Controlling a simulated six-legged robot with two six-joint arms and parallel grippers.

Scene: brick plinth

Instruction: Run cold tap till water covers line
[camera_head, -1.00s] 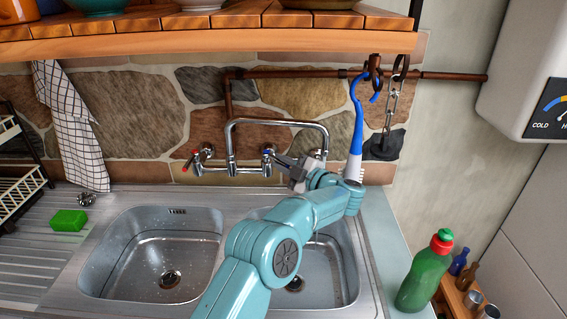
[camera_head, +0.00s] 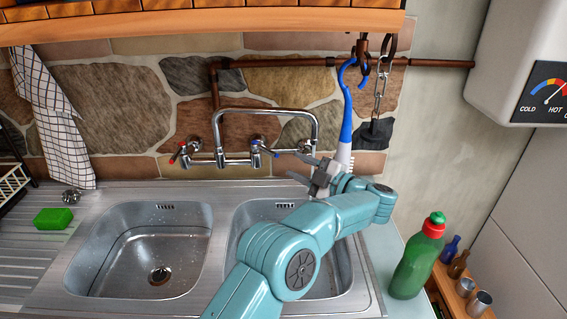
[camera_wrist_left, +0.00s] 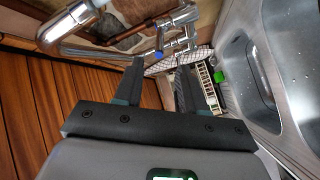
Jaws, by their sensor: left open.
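The chrome mixer tap (camera_head: 268,110) is on the stone wall, its spout reaching over the right basin side. Its cold handle (camera_head: 258,147) has a blue mark and its other handle (camera_head: 181,152) a red one. The blue mark (camera_wrist_left: 158,55) also shows between my fingers in the left wrist view. My left gripper (camera_head: 300,168) is open and empty, right of and slightly below the cold handle, apart from it. The right basin (camera_head: 238,240) is partly hidden by my left arm; I see no fill line or running water. My right gripper is out of view.
A blue-and-white brush (camera_head: 346,130) and a chain with a dark plug (camera_head: 374,132) hang close right of my gripper. A green bottle (camera_head: 418,262) stands at right. A green sponge (camera_head: 53,218) lies left. The left basin (camera_head: 150,250) is clear.

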